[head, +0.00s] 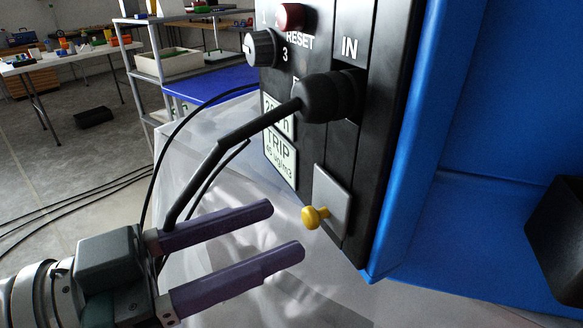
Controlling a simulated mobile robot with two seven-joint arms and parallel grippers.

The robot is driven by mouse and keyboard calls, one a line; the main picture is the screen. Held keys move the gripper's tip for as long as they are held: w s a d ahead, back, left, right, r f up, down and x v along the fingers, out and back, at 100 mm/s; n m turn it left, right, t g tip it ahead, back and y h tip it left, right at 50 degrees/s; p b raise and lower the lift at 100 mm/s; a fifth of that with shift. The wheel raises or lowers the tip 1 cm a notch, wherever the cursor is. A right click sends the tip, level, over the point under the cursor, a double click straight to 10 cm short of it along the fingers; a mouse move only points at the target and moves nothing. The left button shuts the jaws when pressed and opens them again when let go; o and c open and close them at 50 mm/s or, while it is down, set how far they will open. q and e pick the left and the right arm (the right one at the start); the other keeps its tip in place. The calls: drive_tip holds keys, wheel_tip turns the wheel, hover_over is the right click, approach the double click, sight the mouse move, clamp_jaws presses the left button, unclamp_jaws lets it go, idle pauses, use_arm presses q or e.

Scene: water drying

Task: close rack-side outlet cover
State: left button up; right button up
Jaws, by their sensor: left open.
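A grey outlet cover plate (330,201) with a yellow knob (314,217) sits low on the black panel (372,120) of a blue unit. The plate stands slightly proud of the panel in a vertical slot; I cannot tell whether it is fully closed. My left gripper (287,231) is open and empty. Its two purple fingers point right toward the yellow knob, with the tips a little left of it and apart from it. My right gripper is not in view.
A black plug (328,97) with a bent cable sits at the IN label above the cover. The cable hangs down behind my left gripper. A red RESET button (290,16) and a dial (260,48) are above. Shelving (150,75) and a table (60,62) stand behind left.

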use_arm(q)
drive_tip(key=v, duration=0.7)
